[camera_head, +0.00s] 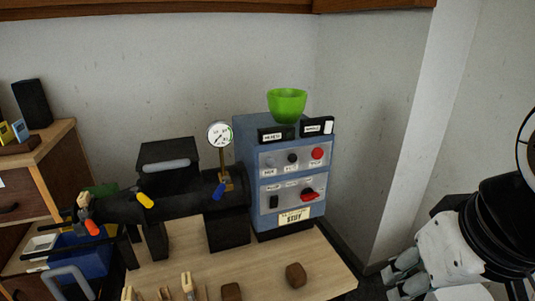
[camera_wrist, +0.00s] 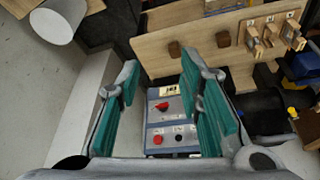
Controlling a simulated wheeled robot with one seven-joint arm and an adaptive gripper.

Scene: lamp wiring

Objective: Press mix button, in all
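The blue control box (camera_head: 242,165) stands at the right end of the bench machine. Its upper panel has a pale button (camera_head: 269,160) at left, a black one (camera_head: 292,158) in the middle and a red one (camera_head: 317,153) at right. The lower panel has a red knob (camera_head: 308,194). The small labels are too blurred to tell surely which button is mix. My gripper (camera_head: 393,283) is at the lower right, apart from the box. In the wrist view my gripper (camera_wrist: 165,72) is open and empty, with the box's panel showing upside down between its teal-padded fingers.
A green cup (camera_head: 287,102) sits on the box. A black barrel with a pressure gauge (camera_head: 219,134) runs left from it. Wooden blocks (camera_head: 295,275) stand on the table's (camera_head: 327,263) front part. A wall corner (camera_head: 405,150) rises right of the box.

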